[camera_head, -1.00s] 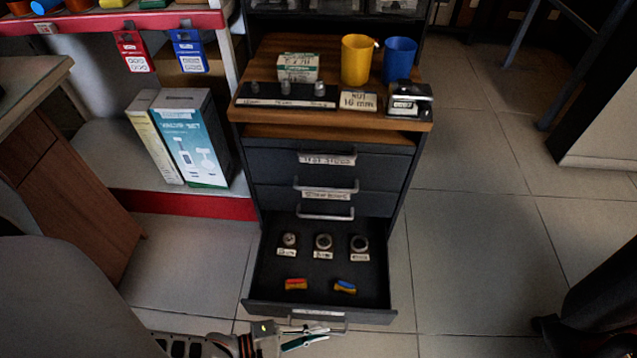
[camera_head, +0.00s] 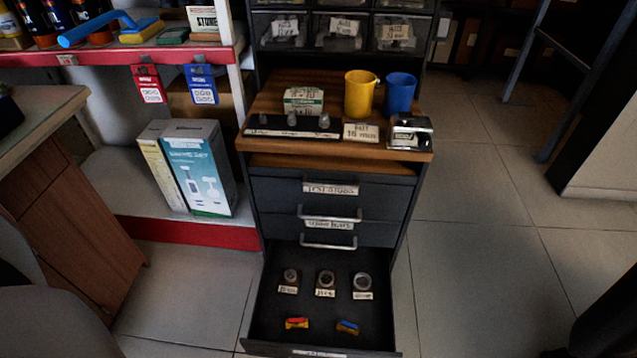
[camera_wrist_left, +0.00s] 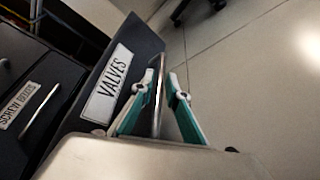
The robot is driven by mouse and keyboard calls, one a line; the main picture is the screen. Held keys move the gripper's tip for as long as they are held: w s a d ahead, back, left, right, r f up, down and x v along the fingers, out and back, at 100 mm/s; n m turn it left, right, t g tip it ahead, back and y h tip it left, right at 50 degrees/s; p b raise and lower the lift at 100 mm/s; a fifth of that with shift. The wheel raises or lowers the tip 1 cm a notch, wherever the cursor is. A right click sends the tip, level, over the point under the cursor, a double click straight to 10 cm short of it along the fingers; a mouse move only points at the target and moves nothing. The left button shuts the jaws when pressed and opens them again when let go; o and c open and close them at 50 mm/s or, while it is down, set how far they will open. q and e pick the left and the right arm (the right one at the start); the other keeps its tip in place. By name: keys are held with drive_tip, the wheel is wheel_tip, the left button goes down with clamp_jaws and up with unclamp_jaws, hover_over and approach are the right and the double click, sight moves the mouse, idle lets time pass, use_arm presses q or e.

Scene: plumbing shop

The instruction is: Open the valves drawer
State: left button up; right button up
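The valves drawer (camera_head: 374,311) is the lowest drawer and stands pulled out in the head view, its front edge cut off at the bottom of the picture. Three round metal fittings on labels and two small valves, one with a red and one with a blue handle, lie in it. In the left wrist view, the drawer front carries a "VALVES" label (camera_wrist_left: 108,88) and a metal bar handle (camera_wrist_left: 157,112). My left gripper (camera_wrist_left: 161,79) has its fingers apart on either side of this handle, with a gap visible on the right side. My right gripper is in neither view.
Above are two shut drawers with bar handles, the screw boxes drawer (camera_head: 329,233) and the test gauges drawer (camera_head: 331,187). The wooden top (camera_head: 290,85) holds yellow and blue cups. A red-edged shelf stands on the left. Tiled floor (camera_head: 465,270) on the right is clear.

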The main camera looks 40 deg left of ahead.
use_arm(q)
drive_tip(key=shift+d+r, duration=0.1)
drive_tip(key=shift+r, duration=0.05)
drive_tip(key=shift+r, duration=4.85)
drive_tip(key=shift+w+r, duration=0.1)
